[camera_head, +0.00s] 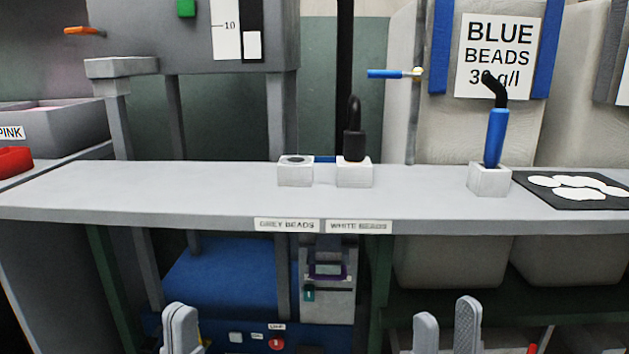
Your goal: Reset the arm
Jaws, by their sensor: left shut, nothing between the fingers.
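My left gripper (181,328) shows at the bottom of the head view, left of the middle, with its fingers together and nothing between them. My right gripper (446,330) shows at the bottom, right of the middle, with its two fingers apart and nothing seen between them. Both are low in the picture, below the front edge of the grey shelf (110,192), and neither appears to touch anything. My arms behind the fingers are mostly out of the picture.
On the shelf stand an empty-looking white holder (295,175), a holder with a black hooked tool (355,143), and a holder with a blue-handled tool (497,137). A black mat with white pieces (555,198) lies at right. The shelf's left part is clear.

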